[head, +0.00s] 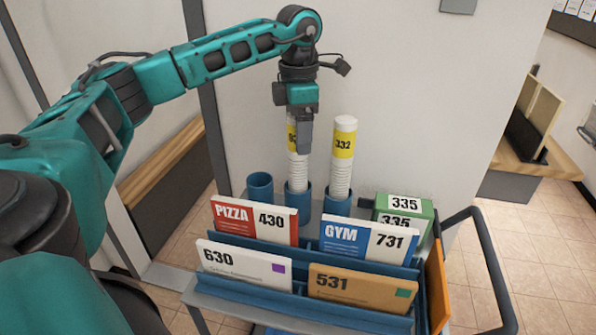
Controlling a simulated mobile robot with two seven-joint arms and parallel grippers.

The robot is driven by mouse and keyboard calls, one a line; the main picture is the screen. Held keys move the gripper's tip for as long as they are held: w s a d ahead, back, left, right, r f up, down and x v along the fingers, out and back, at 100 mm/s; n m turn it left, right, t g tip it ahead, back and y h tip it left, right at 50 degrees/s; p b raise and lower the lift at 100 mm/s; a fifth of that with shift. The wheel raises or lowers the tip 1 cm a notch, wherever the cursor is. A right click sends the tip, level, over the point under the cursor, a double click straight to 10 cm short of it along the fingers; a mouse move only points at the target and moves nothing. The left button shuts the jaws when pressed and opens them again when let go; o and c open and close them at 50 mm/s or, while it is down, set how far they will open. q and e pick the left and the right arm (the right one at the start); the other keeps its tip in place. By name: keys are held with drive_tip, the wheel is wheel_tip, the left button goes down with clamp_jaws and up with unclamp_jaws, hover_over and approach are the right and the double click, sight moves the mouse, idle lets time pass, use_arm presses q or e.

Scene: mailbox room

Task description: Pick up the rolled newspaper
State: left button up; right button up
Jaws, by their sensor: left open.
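Two white rolled newspapers with yellow labels stand upright in blue tube holders on the cart. The left rolled newspaper (297,170) is partly covered by my left gripper (300,138), so its label number is mostly hidden. The right rolled newspaper (342,165) reads 332 and stands clear of the gripper. My left gripper points down at the top of the left roll and is open. A finger overlaps the roll in this view; I cannot tell whether it touches. My right gripper is not in view.
The blue cart rack (250,309) holds the PIZZA 430 (255,219), GYM 731 (368,240), 630 (243,264) and 531 (360,288) mail pieces. An empty blue tube (260,186) stands left, a green 335 box (404,209) right. A pale wall is close behind.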

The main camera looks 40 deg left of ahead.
use_arm(q)
clamp_jaws()
idle(0.7)
